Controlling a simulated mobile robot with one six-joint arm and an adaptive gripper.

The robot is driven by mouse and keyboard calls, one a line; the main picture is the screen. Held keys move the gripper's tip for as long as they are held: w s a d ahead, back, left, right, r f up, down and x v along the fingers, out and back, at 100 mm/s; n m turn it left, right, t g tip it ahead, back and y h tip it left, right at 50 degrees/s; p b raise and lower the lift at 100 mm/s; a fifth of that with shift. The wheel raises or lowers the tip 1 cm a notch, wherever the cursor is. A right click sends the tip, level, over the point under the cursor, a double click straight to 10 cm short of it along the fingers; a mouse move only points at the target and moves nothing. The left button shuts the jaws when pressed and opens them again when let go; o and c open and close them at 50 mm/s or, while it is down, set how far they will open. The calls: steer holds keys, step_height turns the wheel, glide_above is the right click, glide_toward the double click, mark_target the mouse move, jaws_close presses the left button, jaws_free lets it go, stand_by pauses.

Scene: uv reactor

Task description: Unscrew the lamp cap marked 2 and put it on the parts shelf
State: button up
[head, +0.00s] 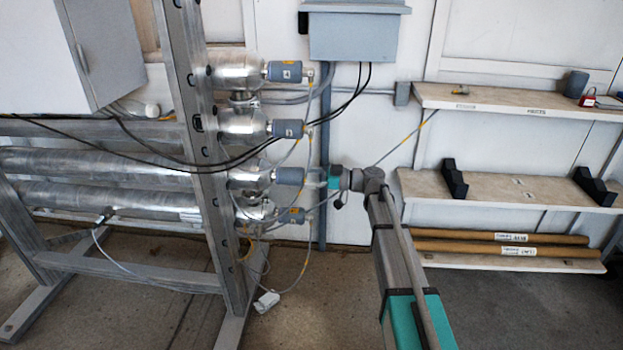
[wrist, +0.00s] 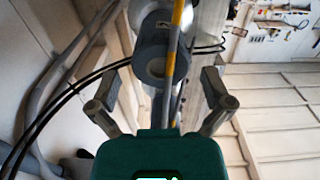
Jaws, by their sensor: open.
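Several grey lamp caps stick out of the right ends of the metal lamp tubes in the head view. The third from the top (head: 290,176), its mark not readable here, is level with my gripper (head: 318,179). In the wrist view, a grey cap (wrist: 152,66) lies ahead between the spread fingers of my open gripper (wrist: 166,78); I cannot tell whether they touch it. A cable with a yellow band (wrist: 173,45) crosses in front of this cap. The upper shelf (head: 490,97) at the right carries small labels, too small to read surely.
Other caps sit above (head: 287,129) and below (head: 291,215), close by. Black cables (head: 340,112) hang from a grey box (head: 352,35). The upper shelf holds a dark cylinder (head: 577,84) and a red item (head: 588,100); its middle is clear. A lower shelf (head: 515,190) has black supports.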

mark_target(296, 177)
steer(key=shift+a, duration=1.85)
steer(key=c, duration=1)
steer(key=shift+c, duration=0.9)
steer(key=shift+w+n, duration=0.1)
steer(key=shift+n, duration=2.5)
